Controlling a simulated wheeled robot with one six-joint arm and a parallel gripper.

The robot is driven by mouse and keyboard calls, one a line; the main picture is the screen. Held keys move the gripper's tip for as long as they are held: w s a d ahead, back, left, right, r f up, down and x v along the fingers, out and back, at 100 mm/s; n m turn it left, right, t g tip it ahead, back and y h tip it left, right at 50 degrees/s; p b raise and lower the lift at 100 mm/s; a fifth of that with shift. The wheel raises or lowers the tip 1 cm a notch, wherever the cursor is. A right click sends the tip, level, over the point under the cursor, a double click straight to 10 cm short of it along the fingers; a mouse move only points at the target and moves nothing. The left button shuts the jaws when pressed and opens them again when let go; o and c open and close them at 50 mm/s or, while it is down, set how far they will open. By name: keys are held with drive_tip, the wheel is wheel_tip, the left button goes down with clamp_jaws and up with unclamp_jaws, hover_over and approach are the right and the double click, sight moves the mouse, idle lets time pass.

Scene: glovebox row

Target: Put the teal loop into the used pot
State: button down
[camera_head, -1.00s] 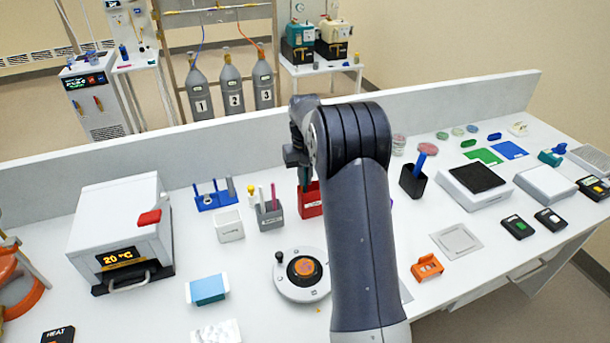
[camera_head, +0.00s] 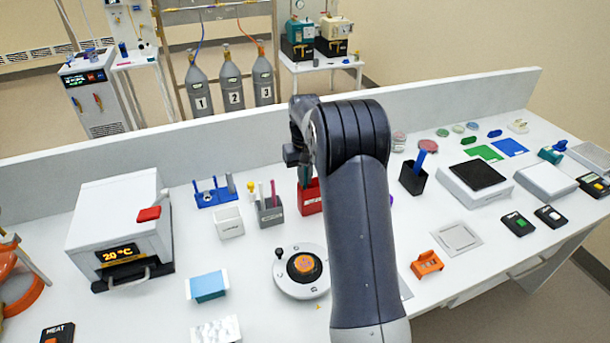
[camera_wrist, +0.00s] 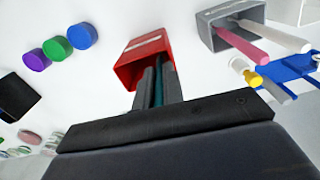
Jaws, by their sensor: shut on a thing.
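My gripper (camera_wrist: 158,78) is shut on the teal loop (camera_wrist: 159,90), which shows as a thin teal strip between the two dark fingers in the wrist view. The red pot (camera_wrist: 133,50), with a white label I cannot read, is right at the fingertips. Its open mouth faces them, and the loop's far end is hidden there. I cannot tell how deep the loop reaches. In the head view my gripper (camera_head: 304,170) is above the red pot (camera_head: 311,198), partly hidden by my arm.
A grey pot (camera_head: 270,212) with a pink and a pale stick stands left of the red pot, beside a white pot (camera_head: 229,224) and a blue rack (camera_head: 215,197). A black pot (camera_head: 412,180) stands to the right. A round device (camera_head: 290,285) is in front.

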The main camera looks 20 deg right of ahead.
drive_tip(key=c, duration=1.4)
unclamp_jaws()
drive_tip(key=shift+c, duration=0.2)
drive_tip(key=shift+r+p, duration=1.9)
drive_tip(key=shift+r, duration=2.65)
wheel_tip(320, 180, down, 6)
drive_tip(key=shift+r+b, duration=0.2)
drive_tip(key=shift+b, duration=0.2)
drive_tip(key=shift+f+b, duration=0.55)
drive_tip(key=shift+r, duration=0.1)
